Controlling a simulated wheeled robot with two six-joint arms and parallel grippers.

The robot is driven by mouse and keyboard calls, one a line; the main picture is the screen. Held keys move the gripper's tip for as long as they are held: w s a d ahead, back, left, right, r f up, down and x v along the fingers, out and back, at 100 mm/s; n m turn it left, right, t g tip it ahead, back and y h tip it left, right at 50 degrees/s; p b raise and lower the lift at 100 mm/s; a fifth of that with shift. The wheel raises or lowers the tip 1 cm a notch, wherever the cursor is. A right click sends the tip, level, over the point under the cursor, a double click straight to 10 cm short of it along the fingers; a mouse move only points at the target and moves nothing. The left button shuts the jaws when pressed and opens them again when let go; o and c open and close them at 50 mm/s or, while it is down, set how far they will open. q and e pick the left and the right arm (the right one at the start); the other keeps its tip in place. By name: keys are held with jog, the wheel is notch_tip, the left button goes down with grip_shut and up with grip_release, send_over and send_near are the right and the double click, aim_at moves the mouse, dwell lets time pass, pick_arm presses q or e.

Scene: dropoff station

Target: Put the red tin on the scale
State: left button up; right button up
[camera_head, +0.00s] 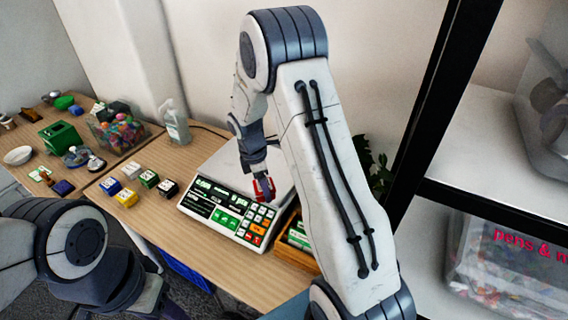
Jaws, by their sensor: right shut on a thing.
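The scale (230,212) stands on the wooden table, with a pale top plate and a front panel of green displays and coloured keys. My right gripper (263,187) is over the scale's right part, close behind the keypad. It is shut on the red tin (267,187), of which only a small part shows. I cannot tell whether the tin touches the plate. My left arm comes in at the lower left, and its gripper is not clearly in view.
Several small coloured boxes (125,197) stand left of the scale. A spray bottle (174,122) is at the back. A clear bin (118,130), a green box (61,137) and a white bowl (18,155) are further left. A wooden tray (290,252) sits right of the scale.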

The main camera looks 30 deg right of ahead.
jog(key=d+r+n+t+p, duration=0.1)
jog(key=d+r+n, duration=0.25)
jog(key=d, duration=0.35)
jog(key=d+r+n+p, duration=0.1)
jog(key=d+r+n, duration=0.2)
jog(key=d+n, duration=0.25)
jog(key=w+f+p, duration=0.1)
jog(key=w+f, duration=0.1)
jog(key=w, duration=0.1)
jog(key=w+f+p, duration=0.1)
jog(key=w+f, duration=0.1)
jog(key=w, duration=0.2)
jog(key=w+d+f+p, duration=0.1)
jog(key=w+f, duration=0.1)
jog(key=w, duration=0.2)
jog(key=shift+f, duration=0.35)
notch_tip(320, 180, down, 3)
jog(key=shift+f+p, duration=0.15)
jog(key=shift+p, duration=0.65)
jog(key=shift+f, duration=0.25)
jog(key=shift+f, duration=0.1)
